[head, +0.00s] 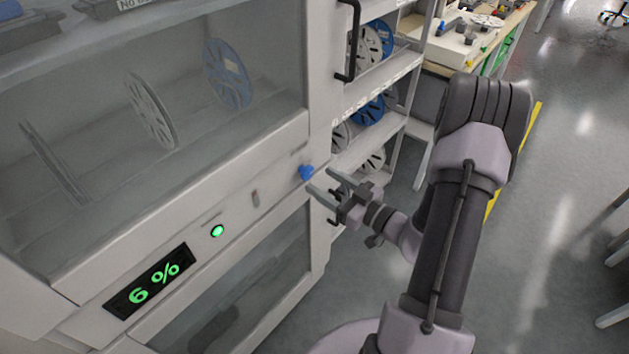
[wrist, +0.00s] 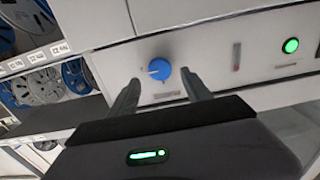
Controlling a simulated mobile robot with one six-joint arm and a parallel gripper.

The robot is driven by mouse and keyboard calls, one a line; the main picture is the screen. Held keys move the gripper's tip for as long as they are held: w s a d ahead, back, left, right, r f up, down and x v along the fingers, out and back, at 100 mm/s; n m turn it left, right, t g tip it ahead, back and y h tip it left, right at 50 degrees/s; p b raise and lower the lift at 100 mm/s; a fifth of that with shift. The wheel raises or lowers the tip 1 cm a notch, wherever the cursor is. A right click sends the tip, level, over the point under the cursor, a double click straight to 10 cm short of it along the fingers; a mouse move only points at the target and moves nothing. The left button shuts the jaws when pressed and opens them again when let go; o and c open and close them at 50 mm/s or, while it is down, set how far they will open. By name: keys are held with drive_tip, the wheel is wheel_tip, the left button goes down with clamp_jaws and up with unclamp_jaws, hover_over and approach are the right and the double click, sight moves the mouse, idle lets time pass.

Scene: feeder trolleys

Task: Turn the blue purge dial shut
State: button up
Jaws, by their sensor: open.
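The blue purge dial (head: 306,172) sits on the pale cabinet front, at the right end of the control strip. It also shows in the wrist view (wrist: 160,71), a round blue knob with a white pointer mark aimed left. My gripper (head: 322,182) is close in front of the dial, its two fingers apart and empty. In the wrist view my gripper (wrist: 160,85) has one finger on each side of the dial. I cannot tell how far the fingertips are from the panel, and no contact shows.
A black handle (head: 349,42) stands out from the cabinet above the dial. Shelves with reels (head: 369,107) stand beside the cabinet. Open floor (head: 560,200) lies to the right.

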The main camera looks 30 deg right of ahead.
sight(309, 173)
drive_tip(key=shift+x, duration=1.75)
clamp_jaws()
